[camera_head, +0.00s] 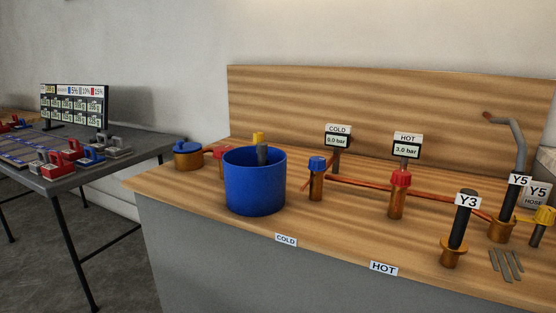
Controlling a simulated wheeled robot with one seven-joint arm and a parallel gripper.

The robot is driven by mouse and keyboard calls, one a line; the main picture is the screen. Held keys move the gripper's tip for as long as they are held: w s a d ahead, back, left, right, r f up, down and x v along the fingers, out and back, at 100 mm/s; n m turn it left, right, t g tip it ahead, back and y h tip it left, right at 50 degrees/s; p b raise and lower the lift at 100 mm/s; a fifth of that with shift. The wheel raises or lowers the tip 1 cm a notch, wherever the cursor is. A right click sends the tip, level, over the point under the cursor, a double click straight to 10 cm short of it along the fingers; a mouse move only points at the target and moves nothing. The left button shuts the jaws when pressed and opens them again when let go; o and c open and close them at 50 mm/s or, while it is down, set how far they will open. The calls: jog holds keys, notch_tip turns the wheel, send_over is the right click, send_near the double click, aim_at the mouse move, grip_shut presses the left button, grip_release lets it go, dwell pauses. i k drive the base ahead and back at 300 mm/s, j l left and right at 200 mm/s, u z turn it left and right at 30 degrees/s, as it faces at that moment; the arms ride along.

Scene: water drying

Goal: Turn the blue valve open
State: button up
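A small blue valve (317,163) sits on top of an upright copper pipe (316,187) on the wooden counter, left of the red valve. A gauge sign (338,136) reading COLD and 0.0 bar stands behind it, and a COLD label (286,240) is on the counter's front edge. A second blue cap (187,147) tops a brass-coloured pot at the counter's left end. I cannot tell from the picture how far either is turned. My gripper is not in view.
A large blue bucket (255,184) stands left of the blue valve. A red valve (400,179) is to its right, by a HOT sign (407,145) reading 3.0 bar. A dark table (100,160) is left.

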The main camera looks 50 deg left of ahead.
aim_at(316, 163)
jog(key=u, duration=1.7)
